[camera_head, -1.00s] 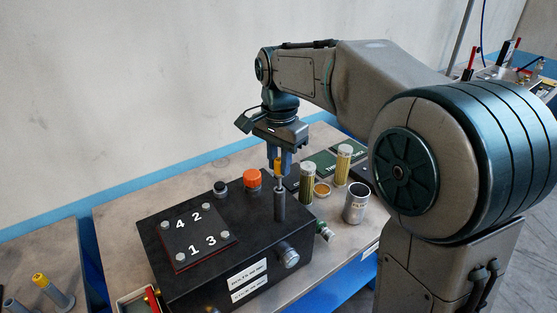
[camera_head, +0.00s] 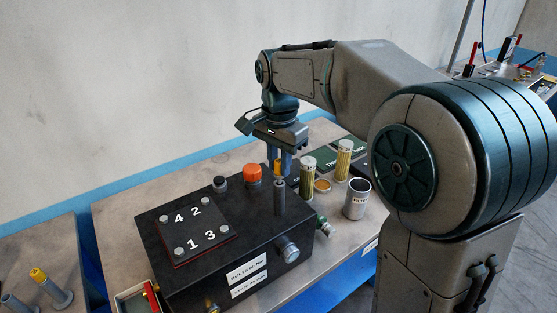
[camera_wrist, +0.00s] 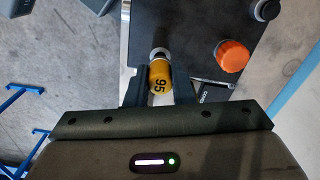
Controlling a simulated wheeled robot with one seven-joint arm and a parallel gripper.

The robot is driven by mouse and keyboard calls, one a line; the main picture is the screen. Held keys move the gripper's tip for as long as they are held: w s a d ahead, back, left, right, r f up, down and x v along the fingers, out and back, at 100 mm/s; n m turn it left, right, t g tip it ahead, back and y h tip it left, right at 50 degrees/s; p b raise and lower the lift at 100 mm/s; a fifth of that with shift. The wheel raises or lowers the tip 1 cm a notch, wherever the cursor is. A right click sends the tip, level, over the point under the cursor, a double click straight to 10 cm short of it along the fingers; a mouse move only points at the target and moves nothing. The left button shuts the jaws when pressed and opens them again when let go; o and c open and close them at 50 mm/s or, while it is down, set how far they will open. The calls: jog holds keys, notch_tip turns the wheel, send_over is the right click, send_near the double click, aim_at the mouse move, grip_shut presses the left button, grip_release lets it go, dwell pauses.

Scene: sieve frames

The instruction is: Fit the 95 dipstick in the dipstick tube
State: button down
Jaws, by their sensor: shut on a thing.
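The 95 dipstick has a yellow-orange handle (camera_wrist: 159,77) marked 95. In the head view the handle (camera_head: 277,168) shows between the fingers. My gripper (camera_head: 281,170) points down and is shut on the handle. The dipstick tube (camera_head: 280,199) is an upright grey tube on the black box (camera_head: 255,232). The handle is close to the tube's top. No rod shows between them now, and I cannot tell how deep it sits. In the wrist view a grey ring (camera_wrist: 159,54) lies just beyond the handle, beside the fingers.
An orange cap (camera_head: 253,175) and a dark cap (camera_head: 220,184) stand on the box left of the tube. A numbered plate (camera_head: 199,229) lies further left. Yellow filters (camera_head: 343,160) and a metal cup (camera_head: 357,199) stand at the right. A yellow-topped grey part (camera_head: 48,286) is on the left table.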

jog(key=shift+f+b, duration=0.3)
jog(key=shift+f, duration=0.25)
dwell(0.4)
jog(key=shift+f+b, duration=0.45)
jog(key=shift+f, duration=0.25)
jog(key=c, duration=1.2)
grip_release()
jog(key=shift+o, duration=0.2)
jog(key=shift+r, duration=0.1)
notch_tip(320, 180, up, 14)
jog(key=shift+f, duration=0.2)
